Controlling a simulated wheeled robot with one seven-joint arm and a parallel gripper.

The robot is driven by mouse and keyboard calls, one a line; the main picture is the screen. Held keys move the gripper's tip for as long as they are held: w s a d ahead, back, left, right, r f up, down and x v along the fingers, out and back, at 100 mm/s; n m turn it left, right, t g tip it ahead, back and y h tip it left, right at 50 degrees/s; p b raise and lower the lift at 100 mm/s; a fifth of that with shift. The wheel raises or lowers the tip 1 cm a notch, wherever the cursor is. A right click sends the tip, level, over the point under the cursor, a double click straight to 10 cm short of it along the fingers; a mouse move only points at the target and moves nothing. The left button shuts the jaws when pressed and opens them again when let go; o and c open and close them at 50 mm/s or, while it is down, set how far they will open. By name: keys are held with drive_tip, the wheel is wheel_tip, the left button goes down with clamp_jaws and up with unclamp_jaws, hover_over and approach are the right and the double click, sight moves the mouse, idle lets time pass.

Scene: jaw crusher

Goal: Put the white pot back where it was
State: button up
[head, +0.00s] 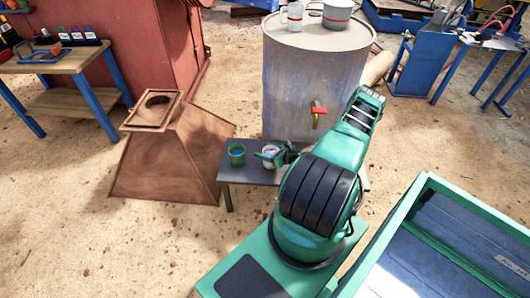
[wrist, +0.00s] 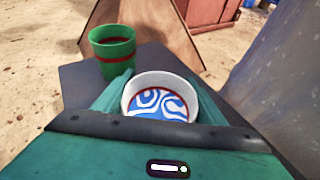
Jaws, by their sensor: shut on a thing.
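The white pot (wrist: 137,92) sits between the fingers of my gripper (wrist: 160,88) in the wrist view. The inside of the pot shows a blue and white swirl with a red edge. In the head view the white pot (head: 270,149) is small and partly hidden by my gripper (head: 272,156), at the small dark table (head: 240,173). My gripper is shut on the pot. I cannot tell whether its base touches the tabletop. A green pot (head: 236,154) with a dark red band stands on the table to the left; it also shows in the wrist view (wrist: 113,54).
A brown wooden hopper (head: 165,155) stands left. A green-rimmed bin (head: 410,215) is at right.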

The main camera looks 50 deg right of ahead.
drive_tip(key=shift+f, duration=0.1)
drive_tip(key=o, duration=1.5)
drive_tip(key=shift+f, duration=0.1)
